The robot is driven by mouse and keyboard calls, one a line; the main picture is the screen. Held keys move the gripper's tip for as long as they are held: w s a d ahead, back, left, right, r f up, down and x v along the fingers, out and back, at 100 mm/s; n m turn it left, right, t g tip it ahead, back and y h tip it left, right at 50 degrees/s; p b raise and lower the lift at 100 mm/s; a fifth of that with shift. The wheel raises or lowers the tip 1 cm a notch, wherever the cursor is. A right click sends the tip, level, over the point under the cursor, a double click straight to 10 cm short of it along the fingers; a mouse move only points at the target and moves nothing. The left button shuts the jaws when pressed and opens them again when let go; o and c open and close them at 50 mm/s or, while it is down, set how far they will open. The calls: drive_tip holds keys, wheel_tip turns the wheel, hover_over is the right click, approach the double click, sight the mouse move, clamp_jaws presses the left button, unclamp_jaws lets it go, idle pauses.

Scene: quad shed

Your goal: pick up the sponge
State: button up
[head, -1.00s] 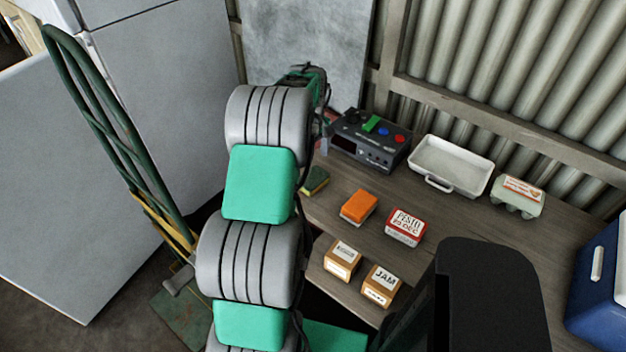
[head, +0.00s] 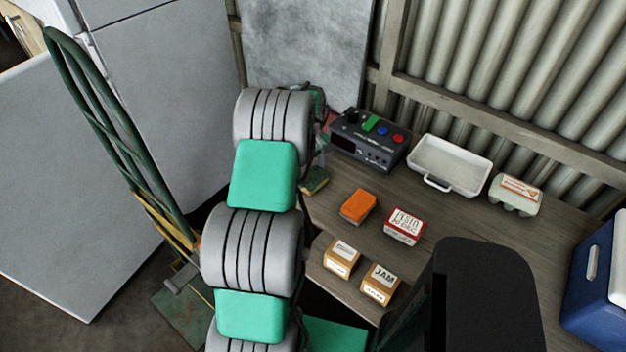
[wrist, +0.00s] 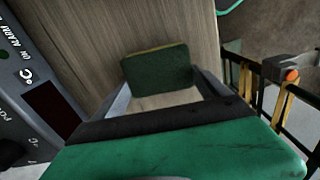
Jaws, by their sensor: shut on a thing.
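The sponge (head: 315,182) is a small block with a dark green scouring face and a yellowish side. In the head view it lies at the left edge of the wooden bench (head: 330,218), partly hidden by my arm. In the wrist view the sponge (wrist: 157,70) sits between my two fingertips, with bench wood around it. My gripper (wrist: 160,82) is shut on the sponge, one finger on each side. I cannot tell whether the sponge touches the bench. In the head view my gripper is mostly hidden behind my arm.
A dark control box (head: 367,142) stands close behind the sponge. An orange block (head: 358,206), a pesto box (head: 403,226), small cartons (head: 380,284), a white tray (head: 450,166) and an egg carton (head: 516,194) are to the right. A green hand truck (head: 110,135) stands left.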

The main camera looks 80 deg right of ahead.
sight(310, 185)
drive_tip(key=c, duration=0.5)
drive_tip(key=shift+o, duration=0.2)
drive_tip(key=shift+r, duration=0.5)
drive_tip(key=a+r, duration=0.1)
drive_tip(key=r, duration=0.1)
drive_tip(key=a+r+b, duration=0.1)
drive_tip(key=r, duration=0.2)
drive_tip(key=s+a+r+b, duration=0.1)
drive_tip(key=a+r, duration=0.1)
drive_tip(key=shift+r, duration=0.15)
drive_tip(key=s+a+r+b, duration=0.1)
drive_tip(key=a+r, duration=0.3)
drive_tip(key=a, duration=0.5)
drive_tip(key=shift+s+a+r+b, duration=0.3)
drive_tip(key=shift+s+r+b, duration=0.1)
drive_tip(key=shift+s, duration=0.35)
